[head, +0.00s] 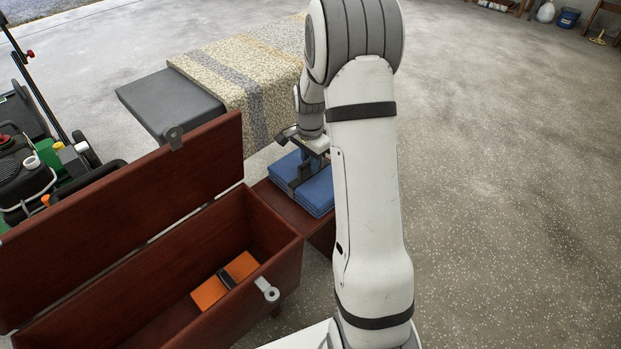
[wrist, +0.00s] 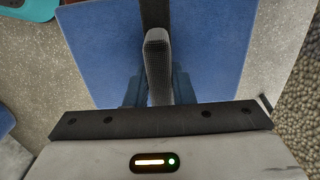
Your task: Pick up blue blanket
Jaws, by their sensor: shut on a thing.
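The blue blanket (head: 315,190) is a folded square bundle with a dark strap across its middle. In the head view it is at a low red-brown wooden bench, right of the open chest. It fills much of the wrist view (wrist: 95,55). My gripper (head: 305,168) points down at its middle and is shut on it. In the wrist view a textured finger (wrist: 157,65) lies over the strap, with blue cloth bunched on both sides. My arm hides the blanket's right side in the head view. I cannot tell whether its underside touches the bench.
The open red-brown chest (head: 130,175) stands close on the left, with an orange item (head: 225,280) inside. The red-brown bench (head: 262,192) is beside it. A patterned rug (head: 240,75) and a dark grey slab (head: 165,100) lie behind.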

